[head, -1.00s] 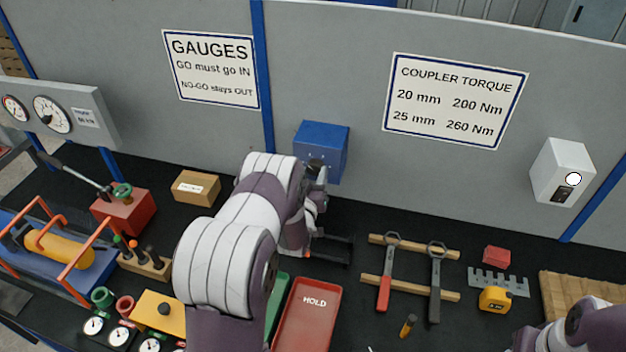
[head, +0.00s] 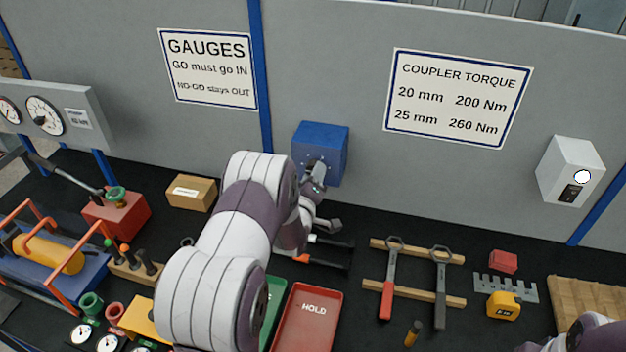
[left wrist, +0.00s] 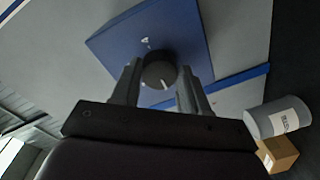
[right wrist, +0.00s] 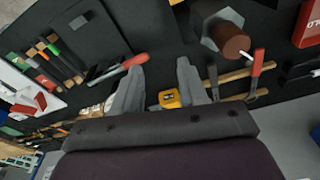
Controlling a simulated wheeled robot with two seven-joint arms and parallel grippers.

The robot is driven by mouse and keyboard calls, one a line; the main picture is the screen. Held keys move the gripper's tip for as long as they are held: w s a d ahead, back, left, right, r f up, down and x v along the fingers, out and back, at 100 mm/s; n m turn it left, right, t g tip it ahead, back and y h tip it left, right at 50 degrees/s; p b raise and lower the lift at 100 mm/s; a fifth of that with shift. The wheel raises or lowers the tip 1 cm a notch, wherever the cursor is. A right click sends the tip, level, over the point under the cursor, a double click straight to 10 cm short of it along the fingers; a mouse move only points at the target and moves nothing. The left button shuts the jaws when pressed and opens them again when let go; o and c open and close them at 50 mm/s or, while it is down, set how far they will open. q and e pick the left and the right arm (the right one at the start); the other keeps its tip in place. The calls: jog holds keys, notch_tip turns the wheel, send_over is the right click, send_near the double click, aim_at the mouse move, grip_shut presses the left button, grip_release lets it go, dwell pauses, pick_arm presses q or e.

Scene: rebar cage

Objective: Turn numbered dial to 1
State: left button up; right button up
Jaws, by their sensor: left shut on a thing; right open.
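The numbered dial (left wrist: 160,72) is a round dark knob with a white pointer line, on the front of a blue box (head: 325,142) fixed to the grey wall. My left gripper (left wrist: 158,80) has one finger on each side of the dial and is shut on it. In the head view, my left gripper (head: 316,172) is at the box's front and mostly covers the dial. In the left wrist view the pointer line points down and slightly right; the numbers are not readable. My right gripper (right wrist: 158,75) is open, with nothing between its fingertips.
Below the box lie a red HOLD tray (head: 308,318) and a rack with two wrenches (head: 388,280). A yellow tape measure (head: 503,306) lies to the right. A cardboard box (head: 191,192) stands left of my left arm. A white wall unit (head: 570,172) hangs at right.

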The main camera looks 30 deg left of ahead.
pick_arm(q)
jog(key=shift+n, duration=0.3)
jog(key=o, duration=1.1)
jog(key=shift+s, duration=0.1)
jog(key=shift+c, duration=0.2)
jog(key=b+v, duration=0.3)
jog(key=v, duration=0.9)
jog(key=shift+s, duration=0.35)
